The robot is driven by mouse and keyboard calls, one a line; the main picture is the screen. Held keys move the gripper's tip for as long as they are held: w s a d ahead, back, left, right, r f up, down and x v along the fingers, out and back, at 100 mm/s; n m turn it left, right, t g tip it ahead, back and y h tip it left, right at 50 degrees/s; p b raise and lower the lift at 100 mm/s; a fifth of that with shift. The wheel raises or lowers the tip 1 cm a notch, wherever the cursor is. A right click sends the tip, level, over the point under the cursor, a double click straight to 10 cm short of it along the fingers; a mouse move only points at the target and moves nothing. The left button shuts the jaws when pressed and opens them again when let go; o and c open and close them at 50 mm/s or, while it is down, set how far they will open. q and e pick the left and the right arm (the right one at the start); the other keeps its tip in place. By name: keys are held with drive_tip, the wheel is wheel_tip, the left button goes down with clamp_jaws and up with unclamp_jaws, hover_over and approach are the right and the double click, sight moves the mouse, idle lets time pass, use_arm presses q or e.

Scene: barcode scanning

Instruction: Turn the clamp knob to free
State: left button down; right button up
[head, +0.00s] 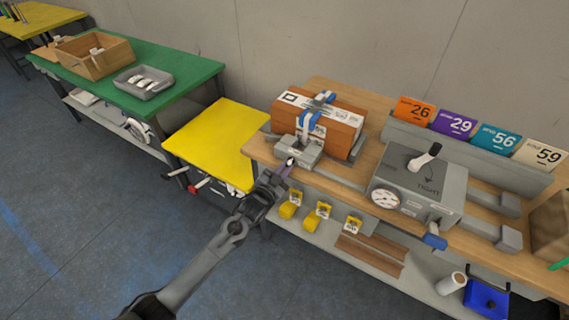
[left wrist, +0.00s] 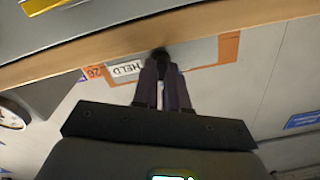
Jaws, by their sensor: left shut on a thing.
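My left gripper (head: 286,167) reaches in from the left to the front edge of the wooden workbench. In the left wrist view its two dark purple fingers (left wrist: 161,82) are shut on a round black knob (left wrist: 160,55). The knob sits in front of a grey plate (left wrist: 195,53) with a white HELD label (left wrist: 126,69). In the head view the knob (head: 290,161) is a small dark spot below the grey clamp block (head: 298,149). Above the block, a blue clamp (head: 310,124) straddles an orange-brown box (head: 340,122). The knob's pointing direction cannot be read. My right gripper is not in view.
A grey machine (head: 418,178) with a dial and black-and-white lever stands to the right on the workbench. Numbered cards (head: 453,123) stand behind it. A yellow table (head: 215,140) and green table (head: 170,66) are to the left. Yellow items (head: 318,216) lie on the lower shelf.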

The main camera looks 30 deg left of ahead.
use_arm(q)
drive_tip(key=n+p, duration=0.1)
drive_tip(key=n, duration=0.1)
drive_tip(key=shift+r+n, duration=0.1)
drive_tip(key=shift+n, duration=0.2)
drive_tip(key=shift+n+p, duration=0.8)
drive_tip(key=shift+n, duration=0.3)
drive_tip(key=c, duration=1.4)
unclamp_jaws()
drive_tip(key=shift+c, duration=0.2)
drive_tip(key=shift+s, duration=0.1)
drive_tip(key=s+p, duration=0.2)
drive_tip(key=s, duration=0.8)
drive_tip(key=shift+s+d, duration=0.2)
drive_tip(key=shift+s, duration=0.15)
drive_tip(key=shift+f, duration=0.2)
